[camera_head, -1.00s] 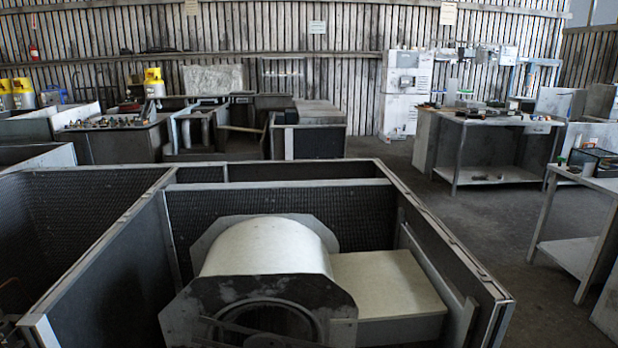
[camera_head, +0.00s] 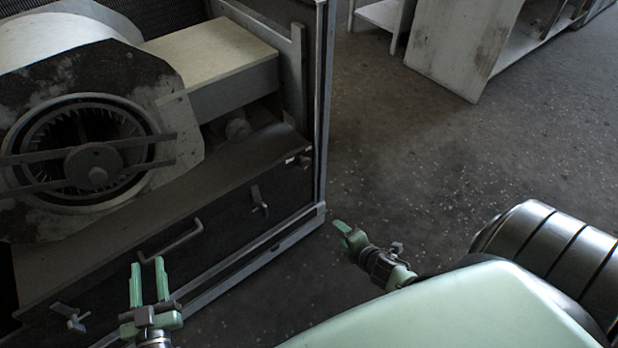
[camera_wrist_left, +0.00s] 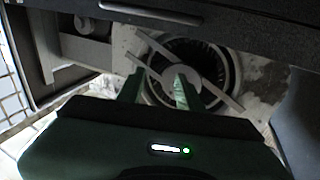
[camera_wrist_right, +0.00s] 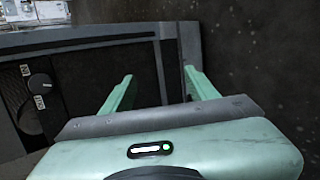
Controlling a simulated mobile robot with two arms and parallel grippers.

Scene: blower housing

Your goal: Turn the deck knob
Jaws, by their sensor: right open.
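A dark round knob (camera_wrist_right: 40,83) with small white labels beside it shows at the left of the right wrist view, on a dark surface. I cannot surely match it to a part in the head view. My right gripper (camera_head: 343,229) is open and empty, to the right of the housing's corner; its spread fingers also show in the right wrist view (camera_wrist_right: 160,88). The knob lies left of those fingers, apart from them. My left gripper (camera_head: 149,270) is open and empty in front of the housing's front panel; its fingers also show in the left wrist view (camera_wrist_left: 156,85).
The blower (camera_head: 96,168) with its round inlet and crossbars sits on the deck (camera_head: 225,165) of the housing. A pale box (camera_head: 215,55) is beside it. The front panel has a bent handle (camera_head: 170,242) and latches (camera_head: 259,199).

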